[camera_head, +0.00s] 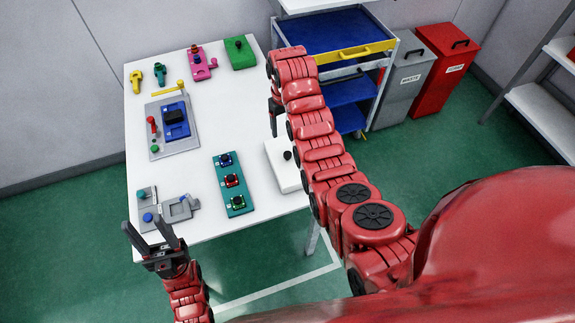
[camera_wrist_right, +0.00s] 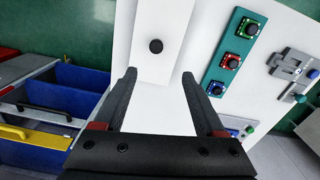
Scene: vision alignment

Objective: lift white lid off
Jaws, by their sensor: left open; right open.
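The white lid (camera_head: 284,164) is a flat white block with a black knob (camera_head: 287,155), lying on the white table (camera_head: 215,120) near its right edge. In the right wrist view the white lid (camera_wrist_right: 170,30) lies beyond my fingertips, its knob (camera_wrist_right: 156,46) just past and between them. My right gripper (camera_wrist_right: 158,78) is open and empty; in the head view it (camera_head: 274,108) is partly hidden by my arm and hangs over the table's right side, behind the lid. My left gripper (camera_head: 153,232) is open and empty at the table's front left corner.
A teal board (camera_head: 233,185) with several knobbed parts lies left of the lid. A grey fixture (camera_head: 172,130) and a green block (camera_head: 239,52) sit farther back. A blue-shelved cart (camera_head: 330,35) stands right of the table, near my right arm.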

